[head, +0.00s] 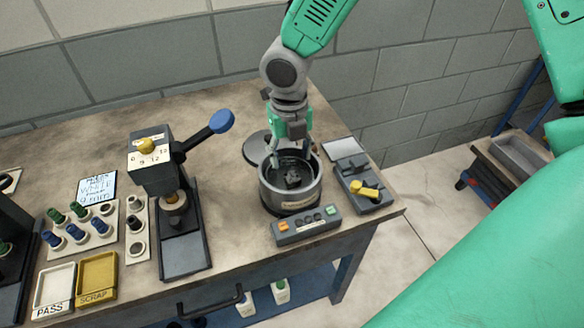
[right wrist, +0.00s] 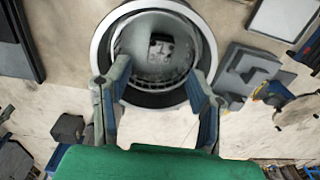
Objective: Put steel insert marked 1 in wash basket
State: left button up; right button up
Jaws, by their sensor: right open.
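The round steel washer pot (head: 270,196) stands near the right end of the bench, with the wash basket (right wrist: 178,82) inside it. A small dark block (head: 292,180) lies inside the basket; it also shows in the right wrist view (right wrist: 161,46), with a paler patch on top. I cannot read a mark on it, so I cannot tell if it is steel insert 1. My right gripper (head: 291,154) points down over the pot, fingers apart and empty, with the block below and apart from them. My left gripper is not in view.
A dark round lid (head: 257,148) lies behind the pot. A button box (head: 306,226) stands in front. A grey fixture with a yellow handle (head: 364,190) is at the right. A lever press (head: 160,180), plug rack and PASS (head: 54,290) and SCRAP (head: 97,276) trays stand left.

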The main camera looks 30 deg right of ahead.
aim_at(290, 178)
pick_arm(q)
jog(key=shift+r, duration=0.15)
pick_arm(e)
jog(key=shift+r, duration=2.35)
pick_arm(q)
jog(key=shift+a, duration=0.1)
pick_arm(e)
jog(key=shift+a, duration=0.15)
